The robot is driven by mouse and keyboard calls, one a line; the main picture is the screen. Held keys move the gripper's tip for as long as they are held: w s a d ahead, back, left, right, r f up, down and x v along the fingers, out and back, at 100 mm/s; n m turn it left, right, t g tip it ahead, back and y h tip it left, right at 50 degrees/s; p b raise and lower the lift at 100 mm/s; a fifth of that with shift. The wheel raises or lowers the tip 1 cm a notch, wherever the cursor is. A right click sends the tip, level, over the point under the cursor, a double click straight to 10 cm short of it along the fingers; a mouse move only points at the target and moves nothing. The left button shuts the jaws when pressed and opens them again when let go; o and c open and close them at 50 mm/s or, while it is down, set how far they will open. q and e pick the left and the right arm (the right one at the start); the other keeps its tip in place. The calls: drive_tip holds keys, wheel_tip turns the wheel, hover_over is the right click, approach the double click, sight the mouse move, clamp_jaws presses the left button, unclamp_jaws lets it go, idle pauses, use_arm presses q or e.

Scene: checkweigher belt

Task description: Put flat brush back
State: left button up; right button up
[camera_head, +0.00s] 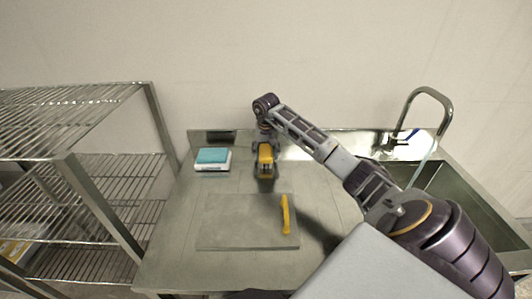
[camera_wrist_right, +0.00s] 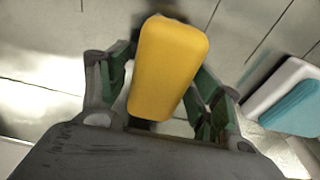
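A yellow block with rounded corners, which I take to be the flat brush (camera_head: 265,154), is at my right gripper (camera_head: 265,164) near the back of the steel counter. In the right wrist view the brush (camera_wrist_right: 168,68) lies between the green-padded fingers of the right gripper (camera_wrist_right: 160,80), which appear closed against its sides. Its underside is mostly hidden; something dark shows at its edge. I cannot tell whether it touches the counter. My left gripper is out of view.
A blue-and-white sponge-like block (camera_head: 213,158) sits at the back left. A grey board (camera_head: 240,222) lies in front, with a slim yellow tool (camera_head: 285,214) on its right part. A wire rack (camera_head: 100,215) stands left; a sink (camera_head: 455,195) with tap is right.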

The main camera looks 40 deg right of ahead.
sight(266, 152)
drive_tip(key=shift+r, duration=0.15)
idle(0.3)
wheel_tip(266, 152, up, 12)
drive_tip(key=s, duration=0.1)
drive_tip(key=shift+a, duration=0.45)
drive_tip(key=shift+s, duration=0.1)
idle(0.9)
